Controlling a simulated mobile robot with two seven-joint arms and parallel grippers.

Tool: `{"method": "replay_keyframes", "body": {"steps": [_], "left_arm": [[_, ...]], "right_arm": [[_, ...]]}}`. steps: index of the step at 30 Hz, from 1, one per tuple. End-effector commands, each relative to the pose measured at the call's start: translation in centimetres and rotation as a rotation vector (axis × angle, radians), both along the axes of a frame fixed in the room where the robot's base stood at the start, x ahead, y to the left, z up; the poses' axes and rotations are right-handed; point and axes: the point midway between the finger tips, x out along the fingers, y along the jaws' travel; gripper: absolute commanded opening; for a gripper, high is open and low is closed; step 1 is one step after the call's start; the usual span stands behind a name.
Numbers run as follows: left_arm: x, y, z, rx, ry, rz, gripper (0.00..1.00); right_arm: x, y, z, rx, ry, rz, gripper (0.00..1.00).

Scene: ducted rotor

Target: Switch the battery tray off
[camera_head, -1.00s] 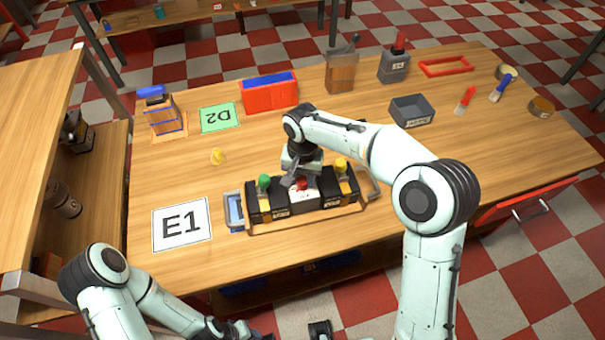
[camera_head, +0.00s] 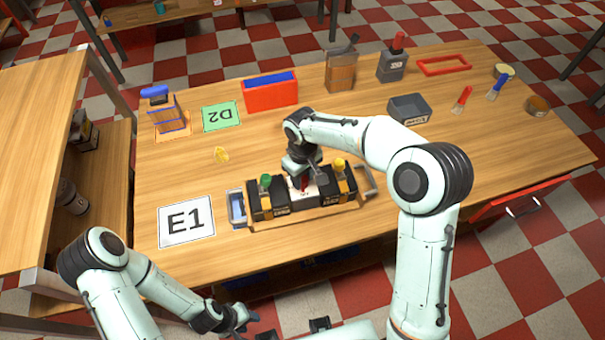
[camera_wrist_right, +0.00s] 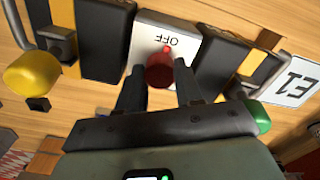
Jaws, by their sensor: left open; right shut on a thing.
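The battery tray (camera_head: 318,211) is a wooden tray with metal handles on the table. It holds black blocks and a white switch box in the middle. The white switch box (camera_wrist_right: 187,30) carries the word OFF and a red knob (camera_wrist_right: 160,72). My right gripper (camera_head: 303,183) is over the box and hides most of the knob in the head view. In the right wrist view its fingers (camera_wrist_right: 160,85) are on either side of the knob and shut on it. My left gripper (camera_head: 243,318) is open and empty, in front of the table's near edge.
A green knob (camera_head: 265,180) and a yellow knob (camera_head: 339,164) stand on the tray beside the switch box. The E1 card (camera_head: 186,220) lies left of the tray.

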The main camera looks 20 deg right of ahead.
Motion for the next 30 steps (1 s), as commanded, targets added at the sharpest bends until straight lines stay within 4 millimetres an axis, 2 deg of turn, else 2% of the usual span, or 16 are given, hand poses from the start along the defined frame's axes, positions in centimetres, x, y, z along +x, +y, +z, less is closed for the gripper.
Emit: {"method": "replay_keyframes", "body": {"steps": [10,26,27,28,30], "left_arm": [[0.46,0.00,0.61,0.000,-0.006,0.000,0.43],[0.49,0.00,0.64,0.000,-0.006,0.000,0.43],[0.49,0.00,0.64,0.000,-0.006,0.000,0.43],[0.49,0.00,0.64,0.000,-0.006,0.000,0.43],[0.50,0.00,0.64,0.000,-0.006,0.000,0.43]], "right_arm": [[0.01,0.03,0.02,0.000,0.000,0.129,0.05],[-0.02,0.02,-0.03,0.000,0.000,0.149,0.05],[-0.02,0.02,-0.03,0.000,0.000,0.149,0.48],[-0.02,0.02,-0.03,0.000,0.000,0.149,0.58],[-0.02,0.01,-0.03,0.000,0.000,0.148,0.61]]}}
